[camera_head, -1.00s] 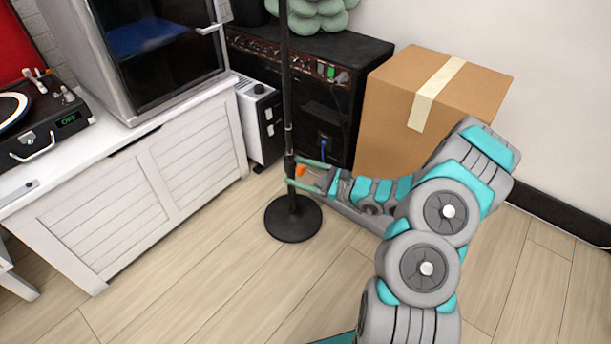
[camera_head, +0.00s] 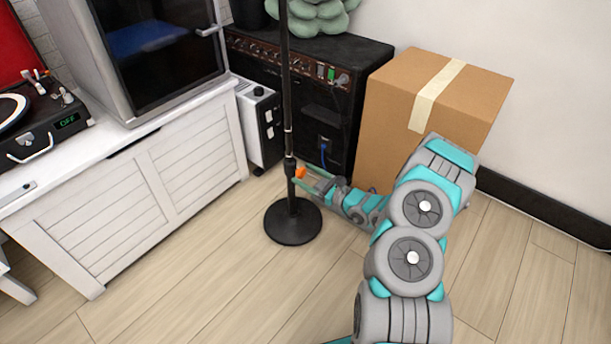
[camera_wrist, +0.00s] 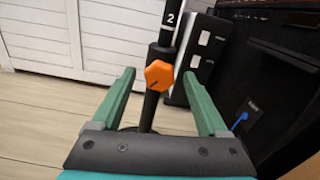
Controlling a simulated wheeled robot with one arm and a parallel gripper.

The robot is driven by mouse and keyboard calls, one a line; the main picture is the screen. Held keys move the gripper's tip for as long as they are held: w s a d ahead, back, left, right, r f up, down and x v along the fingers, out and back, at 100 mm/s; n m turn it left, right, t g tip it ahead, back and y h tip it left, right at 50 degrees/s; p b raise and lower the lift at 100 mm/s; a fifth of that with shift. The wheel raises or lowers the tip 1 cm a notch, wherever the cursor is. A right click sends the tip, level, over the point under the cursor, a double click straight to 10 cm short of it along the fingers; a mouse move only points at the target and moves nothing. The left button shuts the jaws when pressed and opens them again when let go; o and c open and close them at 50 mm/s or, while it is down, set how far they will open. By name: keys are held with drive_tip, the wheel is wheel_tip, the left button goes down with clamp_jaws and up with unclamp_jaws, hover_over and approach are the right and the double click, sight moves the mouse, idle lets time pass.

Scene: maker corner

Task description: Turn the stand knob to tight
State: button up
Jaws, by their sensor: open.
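The stand (camera_head: 287,95) is a black upright pole on a round black base (camera_head: 293,222). Its orange knob (camera_head: 300,172) sits on a collar low on the pole. In the wrist view the knob (camera_wrist: 159,75) is a faceted orange piece with a small dark mark, and the pole above it bears a white 2. My gripper (camera_wrist: 160,90) is open, with one green finger on each side of the knob and a gap on both sides. In the head view my gripper (camera_head: 298,178) reaches the pole from the right.
A cardboard box (camera_head: 412,105) stands behind my arm, beside a black amplifier (camera_head: 330,100). A white heater-like unit (camera_head: 260,125) stands behind the pole. A white cabinet (camera_head: 130,200) is at left. The wooden floor in front is clear.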

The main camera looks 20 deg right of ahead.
drive_tip(key=shift+w+a, duration=0.2)
clamp_jaws()
idle(0.6)
